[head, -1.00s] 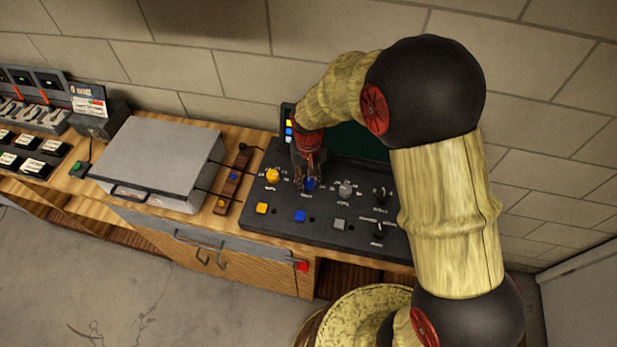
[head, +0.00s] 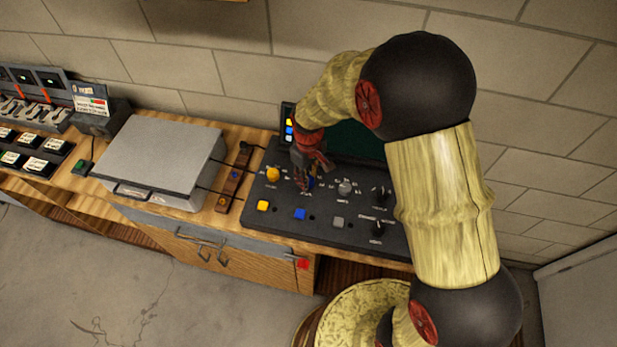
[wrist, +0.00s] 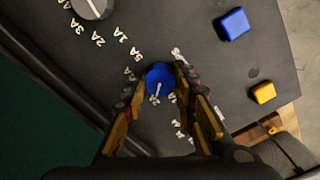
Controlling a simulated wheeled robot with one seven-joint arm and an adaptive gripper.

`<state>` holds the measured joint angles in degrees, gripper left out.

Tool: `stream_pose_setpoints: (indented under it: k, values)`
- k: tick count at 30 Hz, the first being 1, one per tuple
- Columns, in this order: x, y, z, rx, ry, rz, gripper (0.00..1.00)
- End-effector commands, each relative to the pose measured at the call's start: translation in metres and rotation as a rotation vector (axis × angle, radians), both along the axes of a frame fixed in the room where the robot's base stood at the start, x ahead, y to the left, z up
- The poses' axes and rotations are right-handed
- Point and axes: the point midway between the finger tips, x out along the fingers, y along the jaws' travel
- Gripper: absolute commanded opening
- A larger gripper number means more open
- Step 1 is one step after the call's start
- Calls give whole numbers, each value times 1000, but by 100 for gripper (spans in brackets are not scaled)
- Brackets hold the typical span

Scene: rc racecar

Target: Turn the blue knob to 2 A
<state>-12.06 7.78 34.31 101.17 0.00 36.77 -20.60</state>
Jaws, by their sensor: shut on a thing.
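The blue knob (wrist: 159,76) sits on the dark control panel (wrist: 190,40), between my fingers in the wrist view. A pale pointer line shows on it, running toward the bottom of the picture. White labels ring the knob; 5A and 1A are readable beyond the fingers, and others are partly covered. My gripper (wrist: 162,80) is shut on the knob, one finger on each side. In the head view my gripper (head: 306,182) points down at the panel and hides most of the blue knob (head: 311,184).
A yellow knob (head: 273,174) is left of my gripper and a grey knob (head: 345,188) right of it. Blue (head: 300,214), yellow (head: 263,206) and grey (head: 338,223) buttons lie in front. A dark green screen (head: 355,141) stands behind. A silver case (head: 160,155) is further left.

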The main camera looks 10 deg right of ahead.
Motion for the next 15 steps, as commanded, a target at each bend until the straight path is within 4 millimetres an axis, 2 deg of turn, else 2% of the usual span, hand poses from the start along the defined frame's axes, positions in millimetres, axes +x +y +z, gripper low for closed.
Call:
stream_pose_setpoints:
  k: [11, 12, 15]
  values:
    - [1, 0, 1, 1, -3, 2, 2]
    - [1, 0, 1, 1, -3, 2, 30]
    - [1, 0, 1, 1, -3, 2, 35]
